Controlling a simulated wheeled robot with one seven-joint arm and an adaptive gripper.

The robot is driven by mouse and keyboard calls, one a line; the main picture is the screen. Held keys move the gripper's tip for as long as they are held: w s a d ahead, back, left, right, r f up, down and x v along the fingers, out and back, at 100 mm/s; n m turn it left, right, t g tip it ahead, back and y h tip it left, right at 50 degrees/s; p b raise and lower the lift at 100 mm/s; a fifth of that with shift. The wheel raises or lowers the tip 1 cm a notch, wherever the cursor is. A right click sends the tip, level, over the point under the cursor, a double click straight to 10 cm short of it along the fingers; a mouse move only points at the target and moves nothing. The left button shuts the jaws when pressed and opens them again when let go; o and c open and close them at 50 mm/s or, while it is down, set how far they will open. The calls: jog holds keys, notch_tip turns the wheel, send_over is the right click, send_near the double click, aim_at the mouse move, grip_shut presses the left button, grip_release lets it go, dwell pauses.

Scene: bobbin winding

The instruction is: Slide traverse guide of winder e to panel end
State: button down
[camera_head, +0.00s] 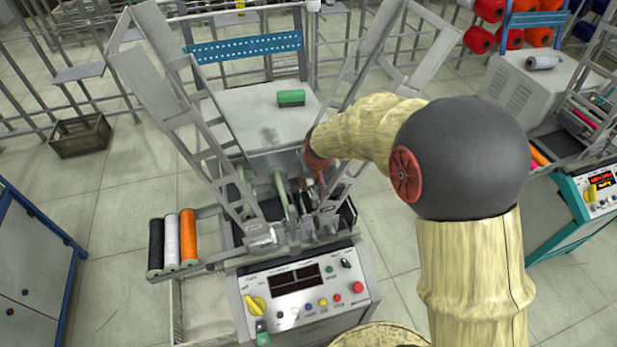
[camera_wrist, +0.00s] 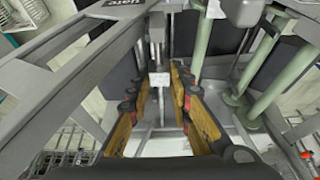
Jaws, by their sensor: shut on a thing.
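The winder (camera_head: 300,283) stands in front of me, with its control panel on the near side. My gripper (camera_head: 318,186) reaches down into the winding bay between the sloping grey frame arms. In the wrist view my gripper's two yellow-and-black fingers (camera_wrist: 157,88) stand either side of a narrow grey metal piece (camera_wrist: 157,55), which looks like the traverse guide, and are shut on it. Its lower part and the exact contact are hard to make out. In the head view the guide is mostly hidden by my gripper and the frame. No winder letter is readable.
Pale green rollers (camera_wrist: 265,85) stand right of my fingers in the wrist view. Sloping grey frame arms (camera_head: 180,90) flank the bay. Black, white and orange bobbins (camera_head: 172,240) sit at the left. Another winder (camera_head: 590,200) stands right.

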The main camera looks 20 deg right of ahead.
jog(key=shift+s, duration=1.45)
jog(key=c, duration=1.6)
grip_release()
